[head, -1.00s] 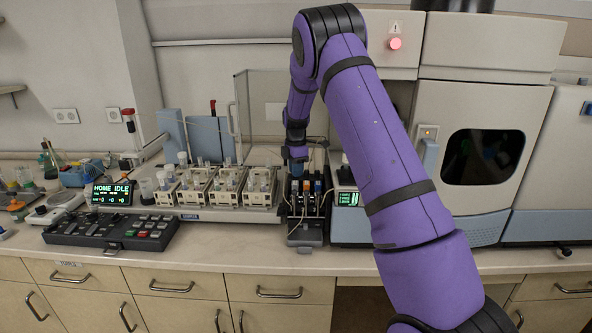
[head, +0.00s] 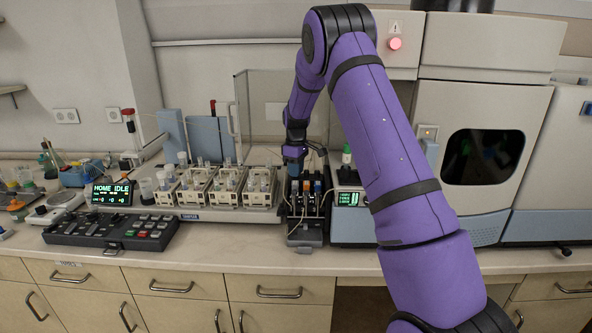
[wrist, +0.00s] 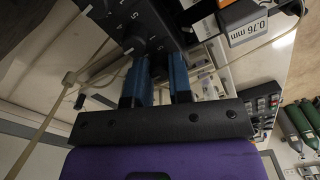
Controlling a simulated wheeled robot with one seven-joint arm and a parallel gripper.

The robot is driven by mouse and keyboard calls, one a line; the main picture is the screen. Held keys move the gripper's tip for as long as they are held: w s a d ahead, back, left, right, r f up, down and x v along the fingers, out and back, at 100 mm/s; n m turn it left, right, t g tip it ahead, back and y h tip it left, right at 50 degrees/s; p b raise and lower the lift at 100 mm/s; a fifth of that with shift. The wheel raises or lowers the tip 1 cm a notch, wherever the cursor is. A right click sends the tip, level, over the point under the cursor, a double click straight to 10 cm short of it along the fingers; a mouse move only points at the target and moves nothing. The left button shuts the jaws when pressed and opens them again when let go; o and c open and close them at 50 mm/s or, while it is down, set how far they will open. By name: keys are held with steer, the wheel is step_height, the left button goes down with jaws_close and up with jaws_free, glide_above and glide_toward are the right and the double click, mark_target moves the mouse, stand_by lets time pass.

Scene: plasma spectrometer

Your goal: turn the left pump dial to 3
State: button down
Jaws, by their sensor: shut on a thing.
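The pump (head: 305,236) is a dark unit at the centre of the bench, with white, blue and orange parts on top and pale tubes. My gripper (head: 294,172) is at the pump's top left, pointing down. In the wrist view its blue fingers (wrist: 158,72) reach the dark dial face (wrist: 128,22), which carries white numerals. The gripper is shut on the left pump dial, whose knob is mostly hidden by the fingers. I cannot tell which number the dial points to.
Sample racks (head: 232,190) stand close to the left of the pump. A box with a small green display (head: 349,199) is close on its right. Tubes cross near the fingers. A tag reading 0.76 mm (wrist: 248,28) shows in the wrist view. The bench front edge is clear.

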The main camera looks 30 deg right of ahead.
steer(key=shift+m, duration=0.4)
steer(key=c, duration=1)
jaws_free()
steer(key=shift+c, duration=0.2)
step_height(320, 180, up, 11)
steer(key=shift+f, duration=0.1)
